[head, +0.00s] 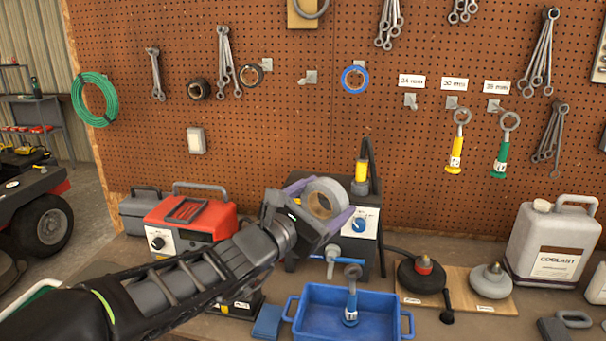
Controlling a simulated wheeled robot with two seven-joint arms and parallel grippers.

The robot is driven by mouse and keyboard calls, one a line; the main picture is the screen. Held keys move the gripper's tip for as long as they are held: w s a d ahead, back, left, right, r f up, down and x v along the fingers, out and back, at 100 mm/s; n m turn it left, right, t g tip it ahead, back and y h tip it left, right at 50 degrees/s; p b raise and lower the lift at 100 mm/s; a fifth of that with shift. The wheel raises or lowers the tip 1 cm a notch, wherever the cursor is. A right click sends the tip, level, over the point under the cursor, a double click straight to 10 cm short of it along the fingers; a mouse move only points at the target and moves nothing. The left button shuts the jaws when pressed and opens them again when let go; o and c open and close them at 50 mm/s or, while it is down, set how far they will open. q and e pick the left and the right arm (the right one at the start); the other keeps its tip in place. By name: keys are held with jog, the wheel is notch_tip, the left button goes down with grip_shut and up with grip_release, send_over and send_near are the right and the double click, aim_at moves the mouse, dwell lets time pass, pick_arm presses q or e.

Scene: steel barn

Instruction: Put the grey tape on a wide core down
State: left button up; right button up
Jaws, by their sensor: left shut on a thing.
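The grey tape on a wide core (311,200) is a ring with a pale inside, seen at an angle. My left gripper (325,201) is shut on it, with one purple finger on each side. It holds the tape in the air, in front of a dark grey box with a blue knob (359,226) that stands at the back of the bench. My left arm comes in from the lower left and hides part of the bench. My right gripper does not show.
A blue tray (330,322) with a blue-marked tool stands at the front of the bench (450,322). A red-topped box (190,214) is left, a coolant jug (556,243) right. The pegboard (300,120) behind bears wrenches, a blue ring (344,78) and gauges.

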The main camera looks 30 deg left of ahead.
pick_arm(q)
jog(key=w+d+f+m+g+h, duration=0.1)
jog(key=w+d+f+m+h, duration=0.2)
jog(key=f, duration=0.8)
jog(key=d+f+m+g+h, duration=0.15)
jog(key=f+h, duration=0.35)
jog(key=f, duration=0.6)
jog(key=s+d+f+m+g+h+b, duration=0.2)
jog(key=s+f, duration=0.2)
jog(key=f, duration=0.3)
jog(key=s+d+f+m+g+h+b, duration=0.2)
jog(key=s+d+f+m+g+h, duration=0.1)
jog(key=s+f, duration=0.2)
notch_tip(320, 180, down, 3)
jog(key=shift+d+r, duration=0.2)
jog(key=shift+d, duration=0.05)
